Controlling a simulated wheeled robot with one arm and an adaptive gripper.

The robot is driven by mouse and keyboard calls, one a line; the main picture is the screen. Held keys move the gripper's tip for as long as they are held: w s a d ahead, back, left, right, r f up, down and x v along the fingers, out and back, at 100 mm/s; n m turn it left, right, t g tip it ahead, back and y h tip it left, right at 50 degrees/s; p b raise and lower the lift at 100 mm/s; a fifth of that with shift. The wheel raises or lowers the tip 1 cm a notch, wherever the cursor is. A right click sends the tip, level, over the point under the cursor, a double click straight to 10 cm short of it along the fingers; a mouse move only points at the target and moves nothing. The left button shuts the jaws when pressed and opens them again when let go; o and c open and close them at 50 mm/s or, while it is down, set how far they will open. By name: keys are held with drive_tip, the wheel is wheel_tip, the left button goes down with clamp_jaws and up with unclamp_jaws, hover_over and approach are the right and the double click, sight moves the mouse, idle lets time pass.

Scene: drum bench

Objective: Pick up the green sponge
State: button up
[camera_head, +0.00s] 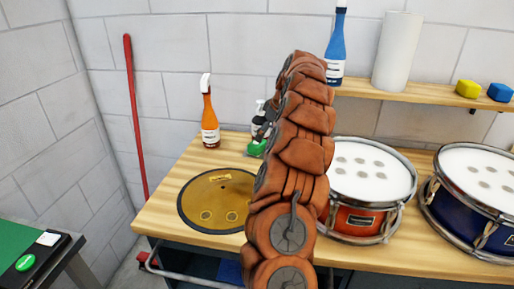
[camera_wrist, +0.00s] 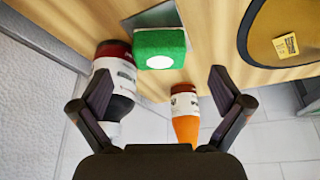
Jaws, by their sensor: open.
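The green sponge (camera_wrist: 160,48) is a small block in the wrist view. It rests by a grey metal plate on the wooden bench, ahead of my gripper and roughly centred between the fingers. My gripper (camera_wrist: 160,90) is open, one finger on each side, with nothing between the tips touching the sponge. In the head view a green patch (camera_head: 257,147) shows beside my arm; it looks like the sponge, partly hidden. My gripper is hidden behind my arm there.
A dark bottle with a white label (camera_wrist: 117,80) stands close left of the sponge, and an orange spray bottle (camera_wrist: 185,118) close below right. A yellow round pad (camera_head: 205,190) lies on the bench. Red (camera_head: 365,215) and blue (camera_head: 480,225) drums stand right.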

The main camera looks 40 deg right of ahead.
sight(257, 147)
drive_tip(key=shift+w+p+x, duration=0.2)
drive_tip(key=shift+p+x, duration=0.55)
drive_tip(key=shift+x, duration=1.9)
drive_tip(key=shift+r, duration=0.15)
drive_tip(key=c, duration=0.9)
drive_tip(key=shift+c, duration=0.2)
